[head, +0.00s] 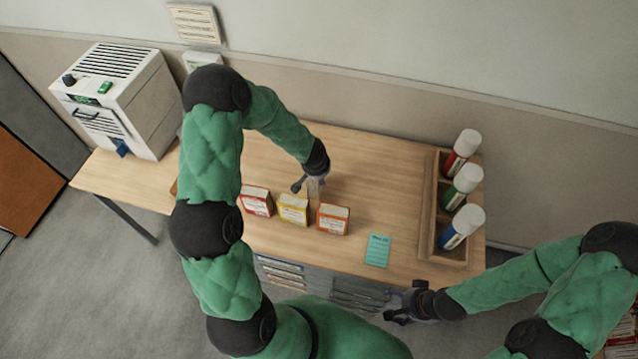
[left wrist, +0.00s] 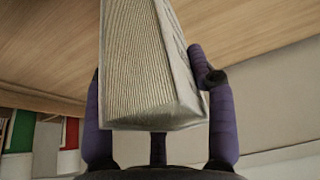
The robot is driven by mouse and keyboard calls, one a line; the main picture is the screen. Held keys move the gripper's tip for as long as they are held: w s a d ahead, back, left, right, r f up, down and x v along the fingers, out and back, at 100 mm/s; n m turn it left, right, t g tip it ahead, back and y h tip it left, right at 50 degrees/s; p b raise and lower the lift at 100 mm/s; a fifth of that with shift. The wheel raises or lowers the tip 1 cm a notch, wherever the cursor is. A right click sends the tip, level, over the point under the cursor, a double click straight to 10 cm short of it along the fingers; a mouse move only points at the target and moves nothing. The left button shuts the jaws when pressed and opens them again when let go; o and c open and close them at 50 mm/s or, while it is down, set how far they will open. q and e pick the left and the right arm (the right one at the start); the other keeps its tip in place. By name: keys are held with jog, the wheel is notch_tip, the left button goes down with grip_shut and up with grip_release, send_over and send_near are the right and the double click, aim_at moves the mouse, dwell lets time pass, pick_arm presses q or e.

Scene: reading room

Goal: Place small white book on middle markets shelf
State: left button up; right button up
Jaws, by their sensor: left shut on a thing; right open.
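My left gripper (head: 312,186) is above the table, behind the row of small boxes. In the left wrist view it is shut on a small white book (left wrist: 150,75), whose ribbed page edges face the camera. In the head view the book is mostly hidden by the gripper. My right gripper (head: 396,312) is open and empty, low by the table's front edge. I cannot pick out the middle markets shelf; slots with flat items (head: 280,268) show under the table's front edge.
Red (head: 256,201), yellow (head: 293,208) and orange (head: 333,218) boxes stand in front of the left gripper. A teal card (head: 377,250) lies to their right. A wooden rack (head: 425,225) holds three white-capped cylinders. A white machine (head: 145,100) stands at left.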

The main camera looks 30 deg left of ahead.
pick_arm(q)
jog(key=shift+f+b, duration=1.35)
jog(key=shift+f, duration=0.95)
jog(key=shift+r, duration=0.1)
jog(key=shift+f, duration=0.2)
